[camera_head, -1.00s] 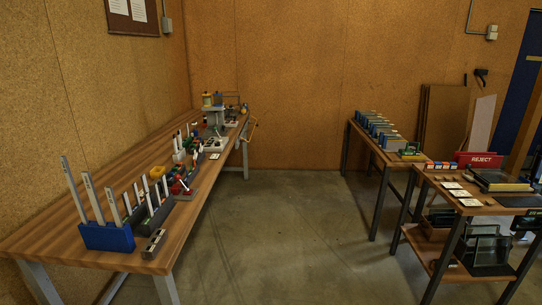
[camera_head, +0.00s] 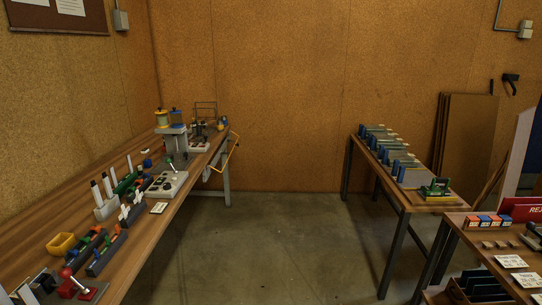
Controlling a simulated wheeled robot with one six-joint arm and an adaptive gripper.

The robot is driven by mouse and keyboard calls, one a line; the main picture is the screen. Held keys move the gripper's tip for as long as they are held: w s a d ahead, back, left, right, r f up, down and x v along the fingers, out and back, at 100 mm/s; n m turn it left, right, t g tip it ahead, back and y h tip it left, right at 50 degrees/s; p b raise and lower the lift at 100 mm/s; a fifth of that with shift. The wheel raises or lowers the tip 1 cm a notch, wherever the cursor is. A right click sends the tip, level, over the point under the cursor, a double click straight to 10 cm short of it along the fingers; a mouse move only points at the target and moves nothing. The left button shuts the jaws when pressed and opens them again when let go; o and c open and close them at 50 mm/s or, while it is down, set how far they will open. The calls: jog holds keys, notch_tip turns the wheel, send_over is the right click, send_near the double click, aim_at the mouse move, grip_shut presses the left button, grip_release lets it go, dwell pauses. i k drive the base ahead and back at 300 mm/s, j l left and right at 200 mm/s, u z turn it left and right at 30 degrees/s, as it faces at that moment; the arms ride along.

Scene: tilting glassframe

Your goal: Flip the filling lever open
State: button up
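A grey station (camera_head: 177,150) with a yellow-topped and a blue-topped jar (camera_head: 176,116) stands towards the far end of the left bench. In front of it is a pale base plate (camera_head: 165,184) with a small dark-knobbed lever (camera_head: 169,163) standing up from it. I cannot tell whether this is the filling lever, or whether it is open or closed. My gripper is not in view.
The left wooden bench (camera_head: 145,245) also holds a yellow bin (camera_head: 62,245), a red-handled clamp (camera_head: 80,284) and racks of tools. A right table (camera_head: 414,199) holds a row of blue-edged panels. The concrete floor (camera_head: 270,245) between them is clear.

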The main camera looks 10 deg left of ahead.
aim_at(168, 160)
jog(key=i+j+u, duration=0.1)
jog(key=i+u, duration=0.3)
jog(key=i, duration=0.15)
jog(key=i+u, duration=0.35)
jog(key=i, duration=0.15)
jog(key=i+l+u, duration=0.25)
jog(key=i+u, duration=0.15)
jog(key=i, duration=0.15)
jog(key=i+l+u, duration=0.15)
jog(key=l, duration=0.2)
jog(key=i+l+u, duration=0.1)
jog(key=l, duration=0.3)
